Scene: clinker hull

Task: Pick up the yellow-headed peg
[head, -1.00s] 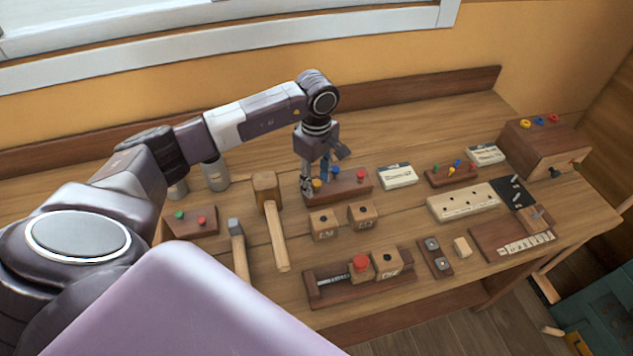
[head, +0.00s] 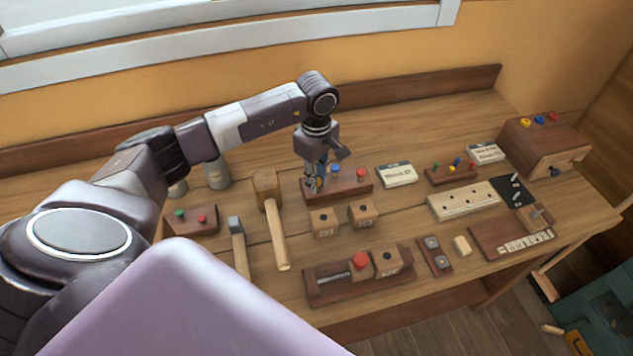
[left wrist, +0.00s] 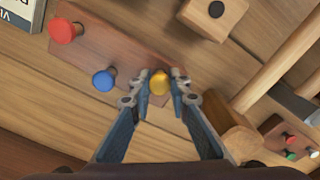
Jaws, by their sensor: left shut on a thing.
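The yellow-headed peg (left wrist: 159,83) stands at one end of a dark wooden block in the left wrist view, between the two fingertips of my left gripper (left wrist: 158,88). The fingers are closed on it. In the head view my left gripper (head: 316,183) points down over the left end of the same block (head: 347,187) and mostly hides the yellow head. A blue-headed peg (left wrist: 104,80) and a red-headed peg (left wrist: 65,31) stand in the same block. I cannot tell whether the yellow peg is lifted. My right gripper is not in view.
A mallet (head: 273,215) lies left of the block, beside a hammer (head: 238,243). Two wooden cubes (head: 324,223) stand in front. A small block with green and red pegs (head: 192,222) is at left. A white labelled box (head: 397,175) stands at right.

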